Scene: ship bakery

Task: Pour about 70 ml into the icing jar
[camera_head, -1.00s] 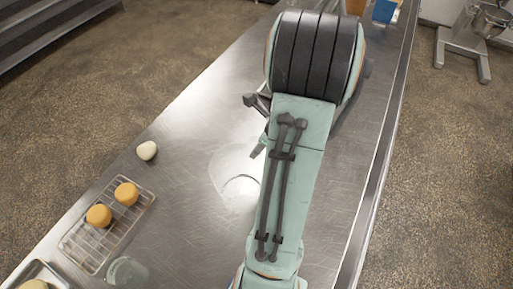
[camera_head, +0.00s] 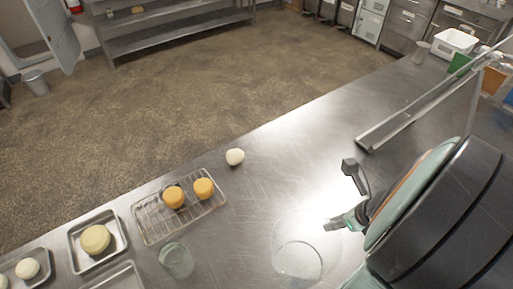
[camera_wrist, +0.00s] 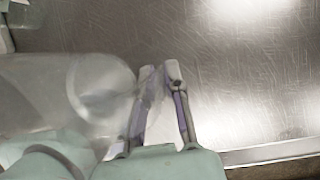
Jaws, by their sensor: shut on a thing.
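A large clear jug (camera_head: 299,262) is near the front of the steel counter, very faint against the metal. My gripper (camera_head: 338,222) is at its right side. In the wrist view the jug (camera_wrist: 75,85) fills the left, and my gripper (camera_wrist: 165,80) is shut on its clear handle (camera_wrist: 151,92). Whether the jug touches the counter, and what it holds, I cannot tell. A smaller clear glass jar (camera_head: 176,260), which looks like the icing jar, stands to the left, apart from the jug. Its contents are unclear.
A wire rack (camera_head: 150,228) with two orange-brown cakes lies behind the small jar. A white egg-like ball (camera_head: 235,157) sits behind the rack's right end. Metal trays (camera_head: 78,262) with pale dough are at far left. A metal rail (camera_head: 400,122) stands at back right.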

